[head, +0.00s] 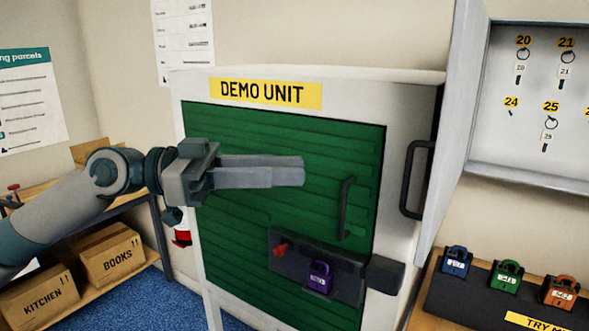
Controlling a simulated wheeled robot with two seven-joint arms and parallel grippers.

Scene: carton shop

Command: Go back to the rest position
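My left gripper (303,170) reaches in from the left, in front of the green door of the demo unit (415,85). Its two fingers lie close together in this side view, and I see nothing held between them; whether they touch is not clear. It is apart from the dark door handle (346,208). A purple padlock (319,277) hangs on the dark latch plate (345,266) low on the door, beside a red knob (280,250). The green door (235,230) looks closed. My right gripper is not in view.
A shelf at left holds cartons marked KITCHEN (40,297) and BOOKS (113,256). At right, a bench carries blue (456,261), green (506,276) and orange (560,291) padlocks. An open key cabinet (535,150) hangs above; its door (456,130) juts out beside the unit.

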